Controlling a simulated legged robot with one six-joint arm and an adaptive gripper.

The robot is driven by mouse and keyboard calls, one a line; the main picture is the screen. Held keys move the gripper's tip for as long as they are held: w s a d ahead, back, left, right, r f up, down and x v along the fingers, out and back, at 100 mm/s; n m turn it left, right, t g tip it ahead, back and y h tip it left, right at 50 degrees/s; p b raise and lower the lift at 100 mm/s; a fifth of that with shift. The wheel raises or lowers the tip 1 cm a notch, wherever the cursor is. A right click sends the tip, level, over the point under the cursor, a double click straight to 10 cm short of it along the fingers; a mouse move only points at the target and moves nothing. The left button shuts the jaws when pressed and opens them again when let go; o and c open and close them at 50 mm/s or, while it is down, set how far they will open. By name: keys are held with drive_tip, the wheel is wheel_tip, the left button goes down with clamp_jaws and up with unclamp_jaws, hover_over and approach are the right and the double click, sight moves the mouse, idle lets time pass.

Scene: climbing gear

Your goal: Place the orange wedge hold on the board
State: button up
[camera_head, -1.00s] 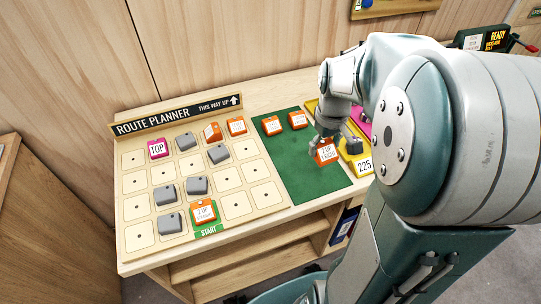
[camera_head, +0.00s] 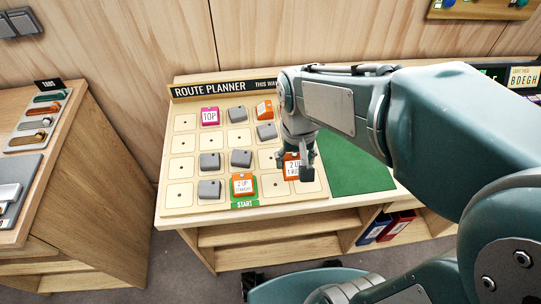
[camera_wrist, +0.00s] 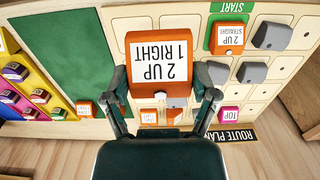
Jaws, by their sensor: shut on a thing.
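My gripper (camera_head: 296,165) is shut on an orange hold (camera_head: 291,170) labelled "2 UP 1 RIGHT", held over the lower right part of the route planner board (camera_head: 182,144). In the wrist view the same hold (camera_wrist: 160,62) sits between my two fingers (camera_wrist: 163,90), its label upside down. I cannot tell its gap to the board. An orange hold labelled "2 UP STRAIGHT" (camera_head: 243,186) sits on the green START cell, left of my gripper. Another orange hold (camera_head: 264,109) is in the top row. My arm hides the board's upper right.
Several grey holds (camera_head: 240,158) and a pink TOP hold (camera_head: 210,116) occupy board cells. A green mat (camera_head: 352,168) lies right of the board; the wrist view shows orange holds (camera_wrist: 84,108) at its edge. A wooden cabinet (camera_head: 90,190) stands at the left.

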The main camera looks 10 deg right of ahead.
drive_tip(key=shift+s+a, duration=0.15)
drive_tip(key=shift+a, duration=0.35)
drive_tip(key=w+a+f, duration=0.1)
drive_tip(key=w+f, duration=0.3)
drive_tip(key=w, duration=0.4)
hover_over(270, 156)
drive_tip(key=f, duration=0.5)
drive_tip(key=shift+s+d+f, duration=0.1)
drive_tip(key=shift+s+f, duration=0.2)
drive_tip(key=shift+w+f, duration=0.2)
drive_tip(key=shift+f, duration=1.5)
drive_tip(key=shift+f, duration=0.1)
drive_tip(key=o, duration=1)
